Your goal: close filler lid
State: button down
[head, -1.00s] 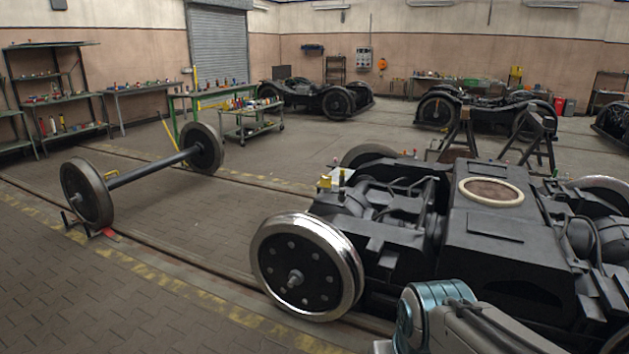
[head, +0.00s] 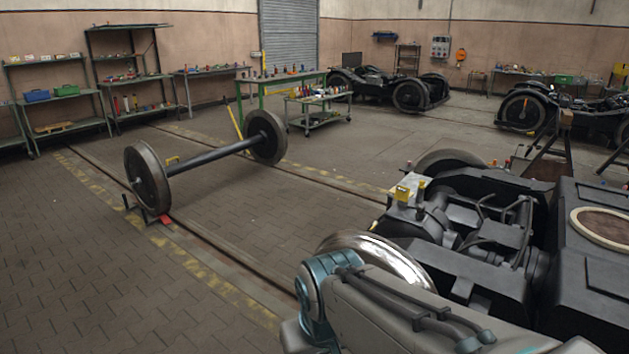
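The nearest black bogie (head: 590,265) stands at the right, cut off by the picture's edge. A small yellow part (head: 402,192) sits on its left end, beside another small yellow piece (head: 421,186). I cannot tell whether either belongs to the filler. I cannot make out a filler lid, or whether one is open. A round cream ring (head: 606,228) lies on the bogie's top at the right edge. My arm crosses the bottom in front of the bogie and hides much of its near wheel (head: 385,260). My gripper is not in view.
A loose wheelset (head: 212,158) stands on the floor rails at left, with a red chock (head: 166,219) by its wheel. Shelves, a green table (head: 283,78) and a trolley (head: 318,107) stand behind. The paved floor at lower left is clear.

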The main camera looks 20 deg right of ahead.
aim_at(402, 193)
jog(key=z, duration=0.05)
jog(key=i, duration=1.45)
jog(key=z, duration=1.1)
jog(key=i, duration=0.75)
jog(key=z, duration=1.05)
jog(key=i, duration=0.3)
jog(key=z, duration=0.25)
